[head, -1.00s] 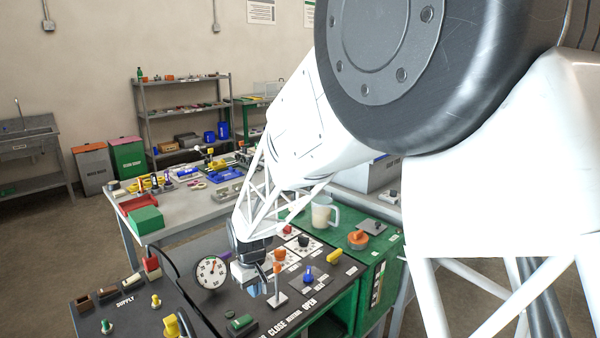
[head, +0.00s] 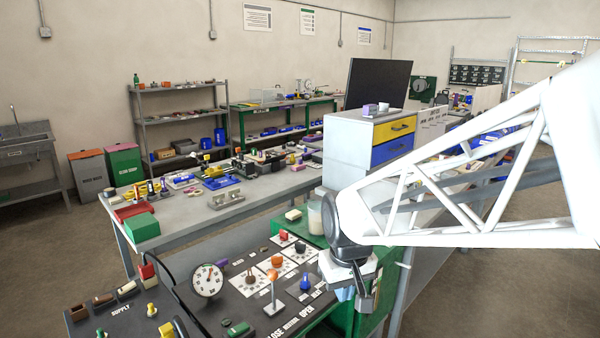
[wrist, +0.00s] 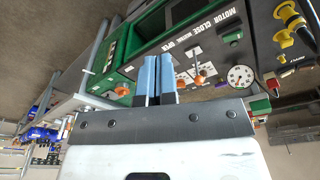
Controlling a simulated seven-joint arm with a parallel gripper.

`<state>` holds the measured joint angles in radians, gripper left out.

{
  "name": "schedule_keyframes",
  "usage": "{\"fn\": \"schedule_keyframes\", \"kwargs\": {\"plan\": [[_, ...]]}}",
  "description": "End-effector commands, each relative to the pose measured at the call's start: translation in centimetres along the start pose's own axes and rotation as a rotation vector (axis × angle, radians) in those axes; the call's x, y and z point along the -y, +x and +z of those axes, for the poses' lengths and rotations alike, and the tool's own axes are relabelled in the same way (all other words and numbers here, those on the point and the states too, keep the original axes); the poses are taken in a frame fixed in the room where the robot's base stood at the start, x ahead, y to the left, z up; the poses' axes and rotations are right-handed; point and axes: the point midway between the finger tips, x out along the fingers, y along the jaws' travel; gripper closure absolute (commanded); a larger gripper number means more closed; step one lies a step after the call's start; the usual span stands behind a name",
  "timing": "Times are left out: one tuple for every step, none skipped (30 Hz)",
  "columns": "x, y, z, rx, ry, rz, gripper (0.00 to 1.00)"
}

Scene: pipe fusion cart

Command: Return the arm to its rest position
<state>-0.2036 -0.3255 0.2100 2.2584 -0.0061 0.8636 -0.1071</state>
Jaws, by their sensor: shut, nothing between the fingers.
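My gripper (head: 354,291) is at the end of my white lattice arm, at the right side of the cart's control panel in the head view. In the wrist view my gripper (wrist: 157,62) shows two blue fingers, shut side by side with nothing between them. The dark control panel (head: 250,311) carries an orange-topped lever (head: 272,290), a pressure gauge (head: 208,280), a blue knob (head: 305,282) and several other knobs. My gripper appears apart from the lever and the knobs. Part of the green cart top and a clear jug (head: 315,218) are hidden behind my arm.
A grey workbench (head: 190,225) with tools and a green box (head: 141,227) stands behind the cart. A cabinet with yellow and blue drawers (head: 392,150) stands behind my arm. Shelves line the back wall. Open floor shows at left and far right.

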Motion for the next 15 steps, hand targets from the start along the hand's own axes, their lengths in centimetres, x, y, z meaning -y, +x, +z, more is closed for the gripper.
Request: {"fn": "schedule_keyframes", "kwargs": {"plan": [[-0.6, -0.8, 1.2, -0.010, 0.022, 0.003, 1.00], [-0.9, -1.1, 2.0, -0.013, 0.035, 0.005, 1.00], [-1.2, -1.5, 2.9, -0.019, 0.053, 0.007, 1.00], [-1.5, -1.8, 3.6, -0.021, 0.065, 0.009, 1.00], [-1.7, -2.0, 4.4, -0.024, 0.078, 0.011, 1.00], [-2.1, -2.4, 5.3, -0.029, 0.094, 0.013, 1.00], [-2.3, -2.7, 6.1, -0.033, 0.107, 0.015, 1.00], [-2.5, -3.0, 6.8, -0.036, 0.120, 0.017, 1.00], [-2.8, -3.2, 7.8, -0.041, 0.138, 0.019, 1.00], [-2.9, -3.5, 8.5, -0.044, 0.150, 0.021, 1.00], [-3.1, -3.6, 9.2, -0.048, 0.162, 0.023, 1.00], [-3.3, -4.0, 10.2, -0.054, 0.179, 0.025, 1.00], [-3.4, -4.1, 11.0, -0.057, 0.192, 0.027, 1.00], [-3.6, -4.2, 11.7, -0.060, 0.205, 0.029, 1.00], [-3.7, -4.4, 12.7, -0.065, 0.222, 0.031, 1.00]]}}
